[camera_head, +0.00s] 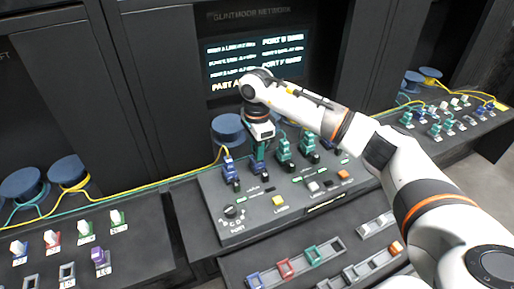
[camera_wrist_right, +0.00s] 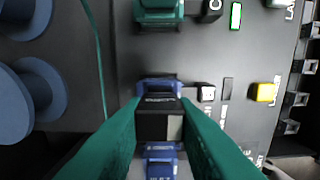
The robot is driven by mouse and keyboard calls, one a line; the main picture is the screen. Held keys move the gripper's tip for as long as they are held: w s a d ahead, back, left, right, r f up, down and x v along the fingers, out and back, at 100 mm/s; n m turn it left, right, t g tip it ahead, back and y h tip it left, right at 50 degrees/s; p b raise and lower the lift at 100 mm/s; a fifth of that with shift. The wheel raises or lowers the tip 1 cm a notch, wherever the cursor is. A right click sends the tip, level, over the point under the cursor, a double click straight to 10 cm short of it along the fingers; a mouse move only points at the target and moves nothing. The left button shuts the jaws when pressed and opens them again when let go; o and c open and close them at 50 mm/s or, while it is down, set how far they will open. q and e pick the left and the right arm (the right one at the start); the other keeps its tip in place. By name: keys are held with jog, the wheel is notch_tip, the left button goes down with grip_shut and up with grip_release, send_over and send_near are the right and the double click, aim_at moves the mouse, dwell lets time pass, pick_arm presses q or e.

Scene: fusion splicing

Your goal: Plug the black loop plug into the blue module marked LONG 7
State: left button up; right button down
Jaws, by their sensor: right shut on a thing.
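My right gripper (camera_head: 259,163) is over the central console, its teal fingers pointing down. In the right wrist view, its fingers (camera_wrist_right: 158,108) are shut on the black loop plug (camera_wrist_right: 152,124). A blue module (camera_wrist_right: 160,165) shows behind and below the plug, with blue also above it; its lettering is too small to read. Whether the plug touches it cannot be told. In the head view, a blue module (camera_head: 230,170) stands left of the gripper, and the plug is hidden. My left gripper is out of view.
Teal modules (camera_head: 283,150) stand right of the gripper. The console (camera_head: 240,236) carries a black knob (camera_head: 231,212) and a yellow button (camera_head: 278,202). Blue spools (camera_head: 228,127) with yellow and teal fibre stand behind it. A lit screen (camera_head: 235,62) is on the back wall.

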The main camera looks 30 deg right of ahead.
jog(key=shift+f+b, duration=0.35)
jog(key=shift+f, duration=0.15)
dwell(0.3)
jog(key=c, duration=1.1)
grip_release()
notch_tip(320, 180, up, 12)
jog(key=b, duration=0.2)
